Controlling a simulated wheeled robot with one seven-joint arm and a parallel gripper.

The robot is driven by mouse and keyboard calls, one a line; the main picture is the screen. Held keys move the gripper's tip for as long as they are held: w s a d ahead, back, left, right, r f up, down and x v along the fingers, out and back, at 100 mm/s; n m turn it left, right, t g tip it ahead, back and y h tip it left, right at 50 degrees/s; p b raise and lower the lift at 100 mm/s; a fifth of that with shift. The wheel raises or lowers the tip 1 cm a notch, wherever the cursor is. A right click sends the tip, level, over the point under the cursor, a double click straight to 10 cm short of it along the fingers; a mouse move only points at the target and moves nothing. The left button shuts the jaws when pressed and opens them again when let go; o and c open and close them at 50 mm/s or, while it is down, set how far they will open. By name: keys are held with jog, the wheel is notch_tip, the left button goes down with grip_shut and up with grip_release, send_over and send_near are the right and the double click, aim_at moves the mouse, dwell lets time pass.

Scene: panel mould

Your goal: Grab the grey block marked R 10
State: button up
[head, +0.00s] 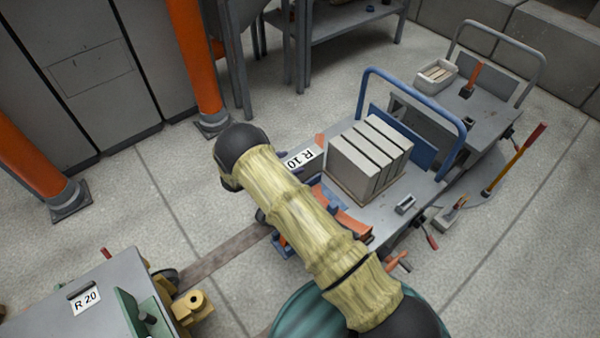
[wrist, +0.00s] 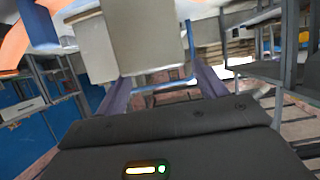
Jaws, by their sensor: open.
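A white label reading R 10 (head: 299,158) shows in the head view at the near left end of a cart, beside my arm's dark end. The grey piece bearing it is mostly hidden, so I cannot tell its full shape. Several grey blocks (head: 366,158) stand in a row on the cart to its right. My gripper (wrist: 160,74) is open in the wrist view, its two dark fingers apart. A pale grey block (wrist: 145,35) shows ahead, between and above the fingertips. I see no marking on it. My arm largely hides the gripper in the head view.
The cart has a blue handle rail (head: 415,92). A second cart (head: 490,125) stands behind it with a white bin (head: 437,73). A grey surface marked R 20 (head: 85,301) is at lower left. Orange posts (head: 192,55) stand at left. Open floor (head: 180,190) lies between.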

aim_at(299, 159)
jog(key=x, duration=0.3)
jog(key=shift+w+f, duration=0.1)
jog(key=shift+w, duration=0.05)
dwell(0.3)
grip_shut()
